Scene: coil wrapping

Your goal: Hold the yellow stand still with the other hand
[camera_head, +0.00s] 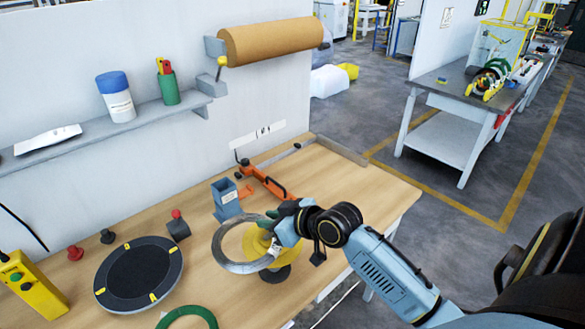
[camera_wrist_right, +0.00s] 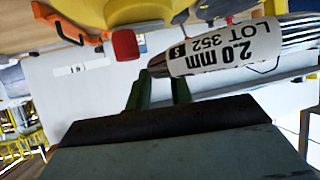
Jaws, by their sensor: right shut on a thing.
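The yellow stand (camera_head: 262,268) is on the wooden table (camera_head: 330,185), with a dark foot at its lower right. A grey metal wire coil (camera_head: 222,258) with a white label is at the stand, reaching out past its left side; I cannot tell whether it rests on it. My right gripper (camera_head: 281,232) is at the coil's right side, shut on the coil. In the right wrist view, the coil's label (camera_wrist_right: 225,55) reads "2.0 mm LOT 352", beside the green fingers (camera_wrist_right: 160,88), and part of the yellow stand (camera_wrist_right: 150,12) shows above. My left gripper is not in view.
A black turntable (camera_head: 137,275) with yellow marks and a green ring (camera_head: 188,318) lie to the left. A blue-grey holder (camera_head: 227,200) and an orange tool (camera_head: 264,181) are behind the coil. A yellow control box (camera_head: 32,285) is at far left. The table's right part is clear.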

